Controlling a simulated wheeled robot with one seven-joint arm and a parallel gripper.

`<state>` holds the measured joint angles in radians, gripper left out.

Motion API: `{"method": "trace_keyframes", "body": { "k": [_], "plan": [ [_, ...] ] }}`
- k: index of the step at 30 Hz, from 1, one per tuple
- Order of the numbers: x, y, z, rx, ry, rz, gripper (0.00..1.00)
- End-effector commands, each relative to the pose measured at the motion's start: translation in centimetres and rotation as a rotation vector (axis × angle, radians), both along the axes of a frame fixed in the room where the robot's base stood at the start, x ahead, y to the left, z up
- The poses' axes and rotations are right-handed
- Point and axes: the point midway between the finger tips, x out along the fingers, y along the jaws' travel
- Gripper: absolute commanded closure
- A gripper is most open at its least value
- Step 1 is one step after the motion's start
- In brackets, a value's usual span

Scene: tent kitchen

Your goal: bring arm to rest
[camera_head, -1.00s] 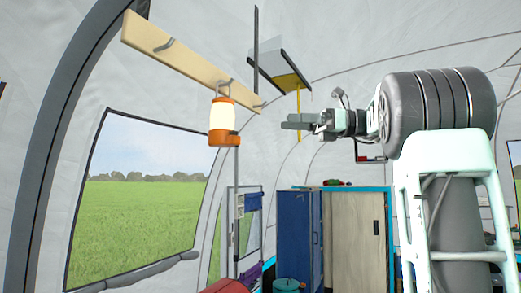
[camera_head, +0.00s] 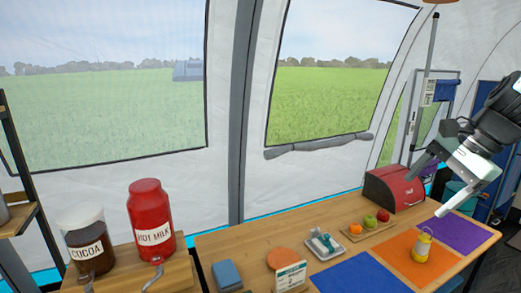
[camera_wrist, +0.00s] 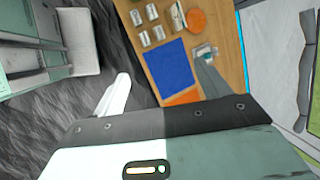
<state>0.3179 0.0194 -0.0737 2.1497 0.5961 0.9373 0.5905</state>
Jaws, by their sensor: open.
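My gripper (camera_head: 432,188) is at the right side of the head view, raised above the table's right end with its two fingers spread apart. Nothing is between the fingers. In the wrist view, my gripper (camera_wrist: 163,66) also shows open and empty, with the table and a strip of dark floor beyond it. My arm reaches in from the right edge of the head view; most of it is out of the picture.
Below is a wooden table (camera_head: 232,242) with blue (camera_head: 358,274), orange (camera_head: 400,258) and purple (camera_head: 462,232) mats. A yellow lantern (camera_head: 423,245) stands on the orange mat.

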Motion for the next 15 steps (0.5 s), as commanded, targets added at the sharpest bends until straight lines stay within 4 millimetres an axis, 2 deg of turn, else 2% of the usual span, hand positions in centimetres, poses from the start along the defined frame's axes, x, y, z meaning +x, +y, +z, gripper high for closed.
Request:
{"method": "trace_keyframes", "body": {
  "k": [1, 3, 6, 11, 15],
  "plan": [
    [-1.3, 1.2, -2.5, -0.105, -0.002, 0.146, 0.25],
    [-2.7, 2.0, -5.0, -0.240, -0.023, 0.340, 0.25],
    [-4.3, 2.9, -7.7, -0.389, -0.059, 0.597, 0.25],
    [-6.4, 4.5, -10.6, -0.566, -0.134, 0.978, 0.25],
    [-7.9, 6.4, -12.3, -0.674, -0.219, 1.291, 0.25]
  ]
}}
